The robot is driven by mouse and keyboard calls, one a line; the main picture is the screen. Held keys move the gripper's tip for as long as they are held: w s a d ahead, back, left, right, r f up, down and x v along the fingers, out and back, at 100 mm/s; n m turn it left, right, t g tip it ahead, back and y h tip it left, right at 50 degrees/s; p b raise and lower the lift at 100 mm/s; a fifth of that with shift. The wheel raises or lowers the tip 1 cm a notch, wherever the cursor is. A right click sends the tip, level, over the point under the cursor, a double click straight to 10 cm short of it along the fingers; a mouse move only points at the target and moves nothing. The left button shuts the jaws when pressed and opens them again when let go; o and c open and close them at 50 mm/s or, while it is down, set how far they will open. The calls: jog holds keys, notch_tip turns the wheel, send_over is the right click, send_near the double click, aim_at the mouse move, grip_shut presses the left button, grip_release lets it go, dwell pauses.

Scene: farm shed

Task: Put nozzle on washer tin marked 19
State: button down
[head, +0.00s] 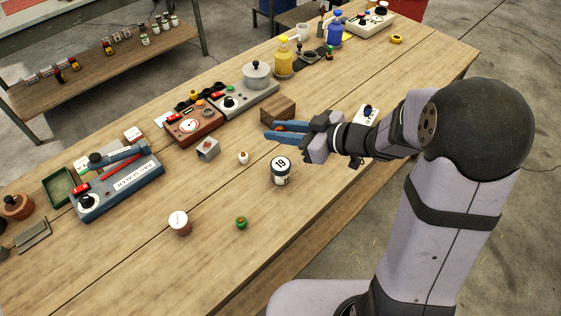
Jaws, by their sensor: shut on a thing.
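The washer tin marked 19 (281,171) stands upright on the wooden bench, white with a dark rim and a dark 19 on its side. My gripper (272,131), with blue fingers, is above the bench, behind the tin in the picture and apart from it. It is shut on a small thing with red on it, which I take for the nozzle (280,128). The fingers hide most of it, so its shape is unclear.
A small white-topped piece (243,157), a green piece (241,222) and a white-lidded tin (180,222) stand near the tin. A wooden block (278,108) is behind my gripper. A blue device (118,182) lies at left. The front bench is mostly clear.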

aim_at(280, 163)
jog(key=shift+f, duration=5)
jog(key=shift+f, duration=0.15)
jog(key=c, duration=1.5)
grip_release()
jog(key=shift+c, duration=0.2)
